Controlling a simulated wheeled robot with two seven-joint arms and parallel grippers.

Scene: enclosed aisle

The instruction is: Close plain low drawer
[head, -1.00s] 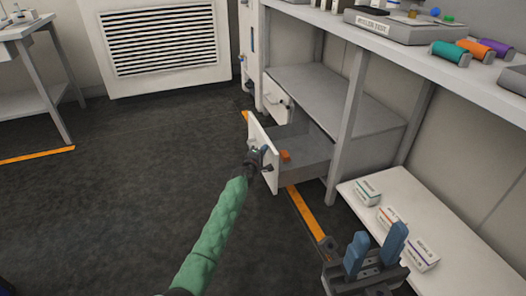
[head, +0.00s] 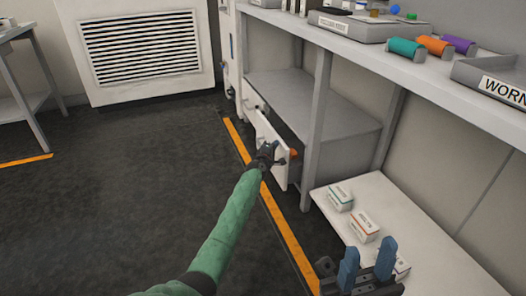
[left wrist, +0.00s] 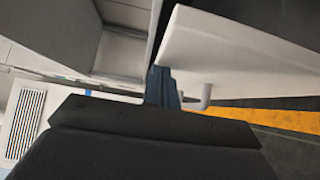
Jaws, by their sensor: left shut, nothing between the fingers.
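The low drawer (head: 270,138) has a plain white front and stands partly out of the grey bench frame. A small orange object (head: 293,153) shows just behind its front. My left gripper (head: 267,152) is shut and empty, up against the outer face of the drawer front. In the left wrist view the shut blue fingers (left wrist: 161,86) are beside the white drawer front (left wrist: 235,55) and its bar handle (left wrist: 206,98); exact contact is hard to tell. My right gripper (head: 367,265) has its blue fingers apart, low at the right, away from the drawer.
Another drawer (head: 252,98) sits just beyond the low one. A bench leg (head: 317,130) stands close on the right. A low white shelf (head: 400,210) holds small boxes (head: 364,225). An orange floor line (head: 285,235) runs below; the dark floor (head: 120,190) at left is clear.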

